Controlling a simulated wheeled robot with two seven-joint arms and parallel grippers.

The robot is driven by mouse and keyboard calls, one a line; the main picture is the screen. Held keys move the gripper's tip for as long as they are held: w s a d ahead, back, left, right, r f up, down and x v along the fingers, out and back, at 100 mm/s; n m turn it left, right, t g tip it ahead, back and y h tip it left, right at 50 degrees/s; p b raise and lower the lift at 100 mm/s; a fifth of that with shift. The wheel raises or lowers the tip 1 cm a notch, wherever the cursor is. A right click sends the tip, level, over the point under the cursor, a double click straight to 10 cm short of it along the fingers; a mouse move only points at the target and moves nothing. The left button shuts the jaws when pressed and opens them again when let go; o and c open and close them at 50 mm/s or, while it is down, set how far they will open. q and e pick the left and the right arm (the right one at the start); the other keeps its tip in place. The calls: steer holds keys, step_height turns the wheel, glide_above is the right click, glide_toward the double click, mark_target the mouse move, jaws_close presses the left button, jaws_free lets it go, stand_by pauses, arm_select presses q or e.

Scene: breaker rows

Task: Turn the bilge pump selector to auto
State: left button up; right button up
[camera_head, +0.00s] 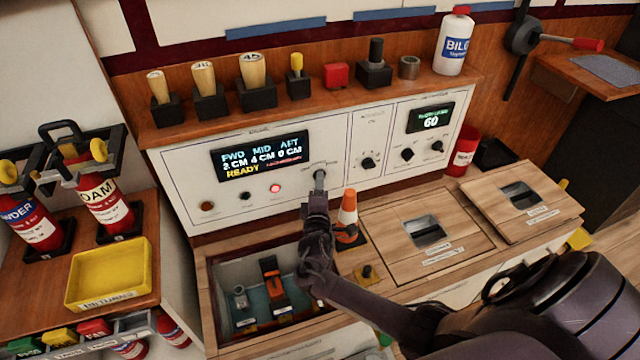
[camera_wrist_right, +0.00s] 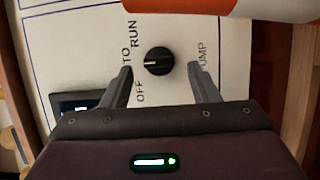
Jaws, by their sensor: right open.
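The bilge pump selector is a round black knob (camera_wrist_right: 158,61) on the white panel (camera_head: 300,150). In the right wrist view, labels reading OFF, RUN and one ending in TO lie along its left side; a finger partly covers the last. The knob's pale mark points left, roughly toward the label ending in TO. My right gripper (camera_head: 319,182) is at the panel, right of the display (camera_head: 262,158). In the wrist view its open fingers (camera_wrist_right: 163,72) stand either side of the knob, with visible gaps. In the head view the gripper hides the knob. My left gripper is not in view.
An orange and white cone (camera_head: 348,215) stands close right of my right gripper, and also shows in the wrist view (camera_wrist_right: 275,8). An open bin (camera_head: 225,262) lies below. Other knobs (camera_head: 368,163) sit right on the panel. A shelf with several handles (camera_head: 253,70) runs above.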

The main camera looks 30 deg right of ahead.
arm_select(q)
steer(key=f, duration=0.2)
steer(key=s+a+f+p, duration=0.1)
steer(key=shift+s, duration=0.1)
arm_select(e)
steer(key=v, duration=0.6)
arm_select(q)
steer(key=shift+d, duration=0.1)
